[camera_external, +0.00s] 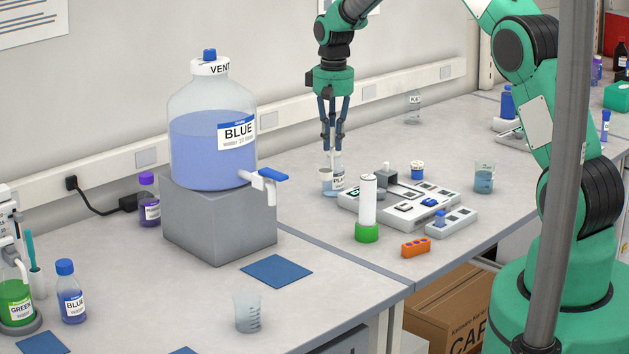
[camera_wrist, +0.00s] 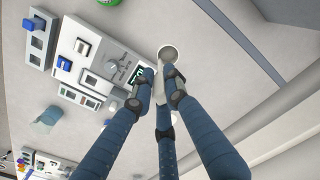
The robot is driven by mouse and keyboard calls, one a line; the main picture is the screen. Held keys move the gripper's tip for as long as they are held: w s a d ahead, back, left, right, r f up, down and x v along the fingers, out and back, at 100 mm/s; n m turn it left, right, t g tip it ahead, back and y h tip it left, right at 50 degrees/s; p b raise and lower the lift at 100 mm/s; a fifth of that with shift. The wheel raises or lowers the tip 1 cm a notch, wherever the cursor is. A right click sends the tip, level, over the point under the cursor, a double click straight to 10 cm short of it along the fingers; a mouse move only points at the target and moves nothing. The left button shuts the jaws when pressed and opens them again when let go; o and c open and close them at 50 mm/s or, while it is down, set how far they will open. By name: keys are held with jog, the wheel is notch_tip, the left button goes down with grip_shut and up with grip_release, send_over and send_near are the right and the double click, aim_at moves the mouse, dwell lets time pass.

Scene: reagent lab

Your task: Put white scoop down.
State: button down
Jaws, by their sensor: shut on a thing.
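My gripper (camera_external: 334,142) points straight down above the back bench and is shut on the white scoop (camera_external: 326,174) by its upright handle. The scoop's small round cup hangs below the fingertips, at or just above the bench; I cannot tell whether it touches. In the wrist view the fingers of my gripper (camera_wrist: 161,85) close around the handle, and the cup of the scoop (camera_wrist: 168,53) shows just beyond the tips.
A beaker (camera_external: 484,178) is farther right. The large blue carboy (camera_external: 195,150) stands left on a grey block.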

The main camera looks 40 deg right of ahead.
aim_at(332, 169)
jog(key=shift+f, duration=3.1)
jog(key=shift+f, duration=1.85)
jog(key=shift+f, duration=0.15)
jog(key=c, duration=1.7)
grip_release()
notch_tip(332, 169, up, 11)
jog(key=shift+r, duration=0.2)
jog(key=shift+s+r, duration=0.1)
jog(key=shift+r, duration=0.35)
